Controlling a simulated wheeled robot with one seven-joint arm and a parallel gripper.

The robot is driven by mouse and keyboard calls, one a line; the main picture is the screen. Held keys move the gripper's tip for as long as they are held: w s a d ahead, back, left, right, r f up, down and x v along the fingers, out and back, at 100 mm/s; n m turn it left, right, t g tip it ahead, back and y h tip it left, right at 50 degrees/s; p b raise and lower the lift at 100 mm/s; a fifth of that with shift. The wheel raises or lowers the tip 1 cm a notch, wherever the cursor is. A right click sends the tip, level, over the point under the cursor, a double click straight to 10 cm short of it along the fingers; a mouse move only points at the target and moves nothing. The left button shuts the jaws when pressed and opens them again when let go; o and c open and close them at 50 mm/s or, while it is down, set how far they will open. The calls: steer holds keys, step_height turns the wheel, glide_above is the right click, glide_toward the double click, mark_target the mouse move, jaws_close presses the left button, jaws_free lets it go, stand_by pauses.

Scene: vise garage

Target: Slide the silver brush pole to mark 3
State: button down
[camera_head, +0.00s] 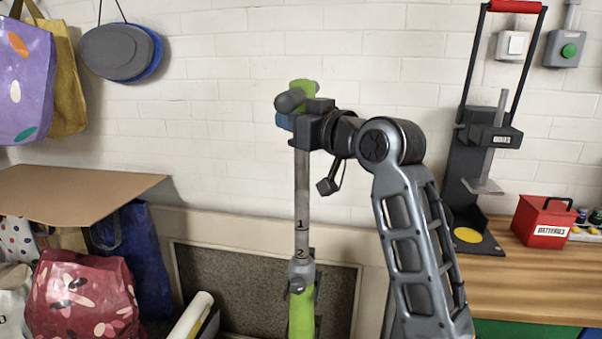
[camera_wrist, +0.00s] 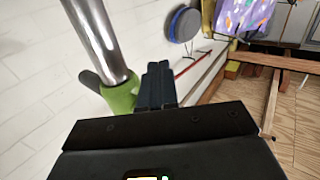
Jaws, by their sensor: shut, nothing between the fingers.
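The silver brush pole (camera_head: 302,185) stands upright, with marks 1 and 2 readable on its lower part; mark 3 is not visible. A grey collar (camera_head: 301,270) sits just below mark 2, above a green lower sleeve (camera_head: 301,312). A green top piece (camera_head: 303,92) with a grey knob is at the pole's upper end. My gripper (camera_head: 284,121) is at the pole's top, just under that piece. In the wrist view its dark fingers (camera_wrist: 158,85) are shut and empty, right of the pole (camera_wrist: 98,40) and green piece (camera_wrist: 121,96). I cannot tell whether they touch it.
A workbench (camera_head: 545,292) at the right holds a black press stand (camera_head: 462,190) and a red batteries box (camera_head: 541,222). At the left are a cardboard sheet (camera_head: 70,195) and several bags. A white brick wall stands behind the pole.

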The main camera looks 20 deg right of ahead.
steer(key=shift+r+p, duration=2.4)
steer(key=shift+r, duration=0.85)
steer(key=shift+f, duration=0.1)
steer(key=shift+f+b, duration=1.1)
steer(key=shift+f, duration=0.5)
steer(key=p+v, duration=0.1)
steer(key=v, duration=1.1)
steer(key=s+a+f+m+g+h, duration=0.1)
steer(key=s+f+m+h, duration=0.15)
steer(key=s+f, duration=0.75)
steer(key=s+a+f+m+h, duration=0.25)
steer(key=s+f, duration=0.25)
steer(key=f, duration=0.8)
steer(key=s+f+n, duration=0.1)
steer(key=s+f, duration=0.1)
steer(key=s, duration=1.1)
steer(key=s+f+g, duration=0.1)
steer(key=s+f, duration=0.1)
steer(key=s, duration=1.1)
steer(key=shift+s+a+n+g, duration=0.3)
steer(key=shift+s+a+n, duration=0.05)
steer(key=shift+s+n, duration=0.05)
